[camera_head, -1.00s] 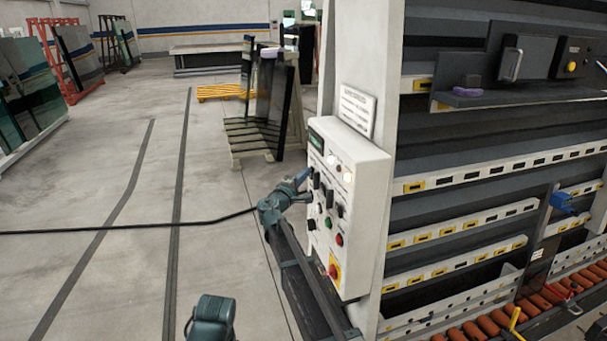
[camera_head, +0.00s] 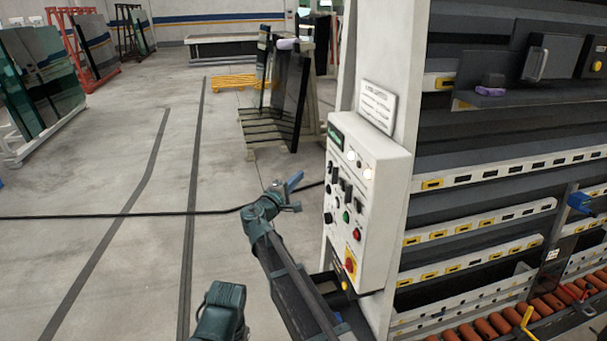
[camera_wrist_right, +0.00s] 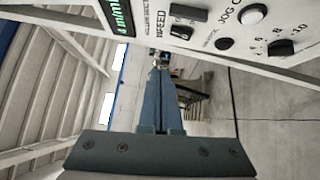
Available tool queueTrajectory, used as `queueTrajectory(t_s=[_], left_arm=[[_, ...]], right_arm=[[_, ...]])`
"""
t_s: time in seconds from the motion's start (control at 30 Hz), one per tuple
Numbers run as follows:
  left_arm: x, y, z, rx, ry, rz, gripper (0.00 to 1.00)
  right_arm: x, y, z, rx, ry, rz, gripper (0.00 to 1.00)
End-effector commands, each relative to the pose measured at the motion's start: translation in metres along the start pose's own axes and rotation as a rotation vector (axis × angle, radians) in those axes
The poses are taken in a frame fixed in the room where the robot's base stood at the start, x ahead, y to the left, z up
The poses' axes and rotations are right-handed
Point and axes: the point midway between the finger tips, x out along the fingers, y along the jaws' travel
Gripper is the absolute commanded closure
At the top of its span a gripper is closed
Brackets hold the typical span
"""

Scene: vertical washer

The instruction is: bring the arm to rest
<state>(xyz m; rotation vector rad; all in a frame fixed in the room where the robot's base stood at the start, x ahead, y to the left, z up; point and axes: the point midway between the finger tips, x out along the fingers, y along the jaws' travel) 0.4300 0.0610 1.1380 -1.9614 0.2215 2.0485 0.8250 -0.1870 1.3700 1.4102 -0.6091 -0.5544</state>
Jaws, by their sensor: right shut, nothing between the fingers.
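My right arm (camera_head: 290,275) reaches up from the bottom of the head view. In the right wrist view the blue fingers (camera_wrist_right: 159,88) lie together, shut and empty. The panel (camera_wrist_right: 225,35) fills the upper right of that view, close to the fingers but apart from them. My left gripper is out of view.
The washer (camera_head: 475,205) with its orange rollers (camera_head: 497,324) stands on the right. A black cable (camera_head: 120,216) crosses the floor at left. Glass on a rack (camera_head: 285,100) stands behind the panel. The floor (camera_head: 125,260) left of my arm is mostly clear.

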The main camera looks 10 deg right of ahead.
Motion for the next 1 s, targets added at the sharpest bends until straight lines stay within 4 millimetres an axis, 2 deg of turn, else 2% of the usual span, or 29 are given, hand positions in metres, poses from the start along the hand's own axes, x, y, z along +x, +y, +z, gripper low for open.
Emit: queueTrajectory(t_s=[0.43, 0.57, 0.67, 0.77, 0.8, 0.9, 1.0], left_arm=[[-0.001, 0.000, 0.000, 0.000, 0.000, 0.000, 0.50], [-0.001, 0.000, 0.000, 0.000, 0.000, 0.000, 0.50], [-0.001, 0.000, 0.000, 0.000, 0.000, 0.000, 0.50], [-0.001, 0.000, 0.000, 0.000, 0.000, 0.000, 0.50], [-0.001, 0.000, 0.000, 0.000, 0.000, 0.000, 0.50], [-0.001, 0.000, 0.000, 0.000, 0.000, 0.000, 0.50], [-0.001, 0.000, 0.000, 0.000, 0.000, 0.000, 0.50]], right_arm=[[-0.005, 0.001, 0.000, 0.000, -0.001, -0.001, 1.00], [-0.007, -0.010, 0.016, 0.030, -0.026, -0.045, 1.00], [-0.013, -0.038, 0.052, 0.106, -0.087, -0.163, 1.00], [-0.029, -0.080, 0.098, 0.216, -0.180, -0.345, 1.00], [-0.039, -0.099, 0.115, 0.261, -0.219, -0.426, 1.00], [-0.071, -0.141, 0.150, 0.369, -0.312, -0.630, 1.00], [-0.111, -0.177, 0.176, 0.466, -0.395, -0.835, 1.00]])
